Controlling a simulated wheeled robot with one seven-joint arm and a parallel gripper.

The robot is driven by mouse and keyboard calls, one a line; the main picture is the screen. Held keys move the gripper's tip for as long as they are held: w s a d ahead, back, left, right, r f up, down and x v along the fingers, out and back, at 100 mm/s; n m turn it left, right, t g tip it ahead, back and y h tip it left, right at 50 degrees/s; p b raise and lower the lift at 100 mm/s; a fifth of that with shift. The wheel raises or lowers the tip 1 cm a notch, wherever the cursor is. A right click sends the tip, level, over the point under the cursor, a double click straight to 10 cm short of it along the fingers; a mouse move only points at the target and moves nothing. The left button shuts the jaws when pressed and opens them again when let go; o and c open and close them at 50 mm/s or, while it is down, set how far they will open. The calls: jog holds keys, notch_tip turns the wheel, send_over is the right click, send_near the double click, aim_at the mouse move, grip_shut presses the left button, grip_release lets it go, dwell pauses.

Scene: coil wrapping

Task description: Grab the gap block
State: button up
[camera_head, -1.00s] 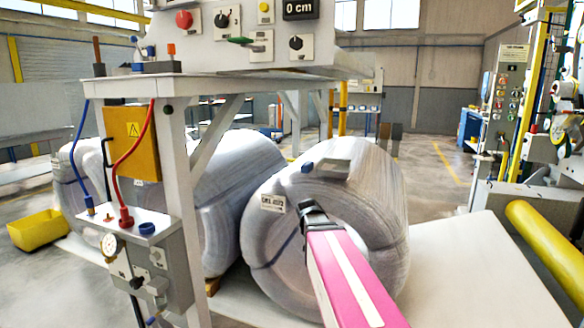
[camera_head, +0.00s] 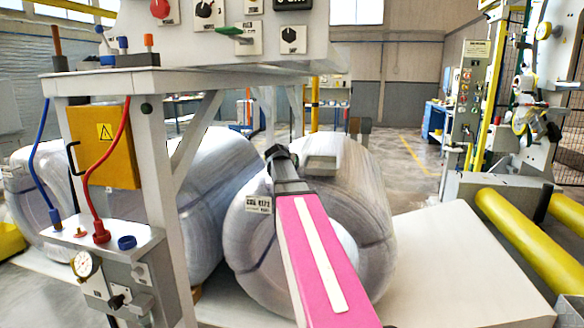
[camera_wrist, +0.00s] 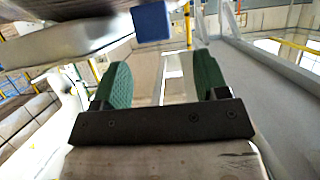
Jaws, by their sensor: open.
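A small blue block (camera_wrist: 151,22), likely the gap block, shows at the top of the wrist view, ahead of my fingers and apart from them. In the head view it cannot be made out; my gripper (camera_head: 277,153) covers that part of the wrapped coil's top. My gripper, at the end of my pink arm, is at the upper face of the front coil (camera_head: 360,190). In the wrist view its two green finger pads (camera_wrist: 161,75) stand apart with nothing between them.
The coil lies on a white platform (camera_head: 440,260). A second wrapped coil (camera_head: 205,190) lies close on the left. A frame with a control panel (camera_head: 240,35) and a yellow box (camera_head: 103,147) stands at the left. Yellow rollers (camera_head: 515,235) are at the right.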

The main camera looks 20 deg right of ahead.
jog(key=x, duration=0.7)
jog(key=shift+w+d+f, duration=0.1)
jog(key=shift+d+f, duration=0.15)
jog(key=shift+f, duration=0.2)
jog(key=c, duration=1.1)
